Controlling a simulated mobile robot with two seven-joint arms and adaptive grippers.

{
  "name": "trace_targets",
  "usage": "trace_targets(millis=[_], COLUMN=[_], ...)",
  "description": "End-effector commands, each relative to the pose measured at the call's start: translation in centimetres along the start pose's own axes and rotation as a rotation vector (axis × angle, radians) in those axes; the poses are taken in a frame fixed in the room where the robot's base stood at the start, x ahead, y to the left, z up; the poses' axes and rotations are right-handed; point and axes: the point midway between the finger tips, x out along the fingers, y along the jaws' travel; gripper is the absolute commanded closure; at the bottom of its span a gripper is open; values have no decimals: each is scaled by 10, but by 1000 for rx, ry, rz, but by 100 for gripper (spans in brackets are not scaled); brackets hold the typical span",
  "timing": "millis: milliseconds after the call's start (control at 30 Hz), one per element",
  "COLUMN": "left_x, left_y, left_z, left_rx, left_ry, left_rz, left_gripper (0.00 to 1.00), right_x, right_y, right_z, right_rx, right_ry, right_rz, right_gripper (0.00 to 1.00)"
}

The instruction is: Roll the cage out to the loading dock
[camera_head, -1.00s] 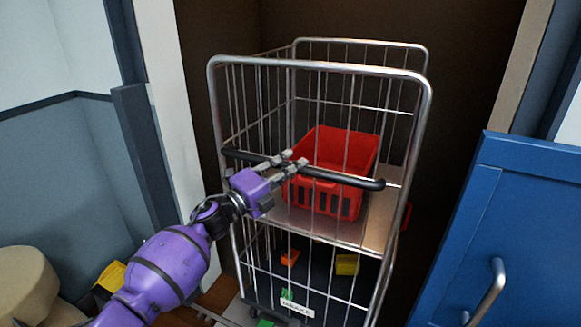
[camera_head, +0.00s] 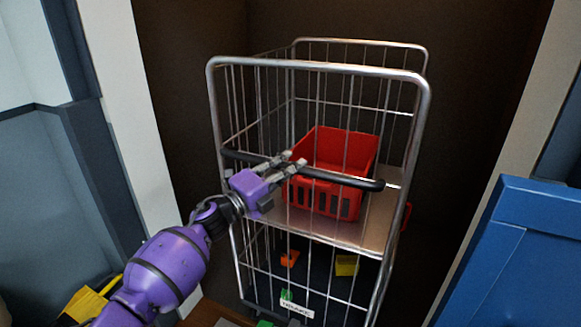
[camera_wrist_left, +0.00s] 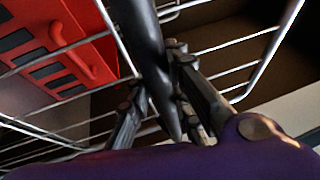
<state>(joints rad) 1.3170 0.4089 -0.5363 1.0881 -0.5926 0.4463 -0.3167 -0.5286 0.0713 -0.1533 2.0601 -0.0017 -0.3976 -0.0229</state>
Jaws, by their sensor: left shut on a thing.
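The cage (camera_head: 421,110) is a tall silver wire roll cage with a shelf, standing upright in a dark doorway. A black push bar (camera_head: 340,180) runs across its near side. My left gripper (camera_head: 292,163) is shut on the bar, left of its middle. In the left wrist view the fingers (camera_wrist_left: 160,95) close around the dark bar (camera_wrist_left: 145,45). A red basket (camera_head: 345,150) sits on the cage's shelf, behind the wires; it also shows in the left wrist view (camera_wrist_left: 60,50). My right gripper is not in view. The loading dock cannot be made out.
Pale door frame posts stand left (camera_head: 125,110) and right (camera_head: 515,130) of the cage. A blue door or cabinet (camera_head: 510,260) is close at right. Small orange (camera_head: 289,259) and yellow (camera_head: 346,265) things lie low inside the cage. A yellow object (camera_head: 90,300) is at lower left.

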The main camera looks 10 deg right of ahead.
Motion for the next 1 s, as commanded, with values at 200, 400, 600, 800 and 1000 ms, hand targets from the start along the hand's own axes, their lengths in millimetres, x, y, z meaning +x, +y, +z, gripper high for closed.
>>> trace_targets(millis=[200,400,600,800,1000], left_x=[0,1,1,1,-7], left_y=[-1,-2,-2,0,1], left_z=[4,4,3,2,2], left_rx=[7,7,5,3,2], left_ry=[-9,-11,-9,-6,-6], left_rz=[2,1,1,1,3], left_gripper=[100,100,62,62,62], right_x=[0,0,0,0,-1], right_y=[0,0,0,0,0], right_z=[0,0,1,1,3], right_rx=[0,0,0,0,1], right_ry=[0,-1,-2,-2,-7], right_rz=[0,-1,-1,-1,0], right_gripper=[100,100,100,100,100])
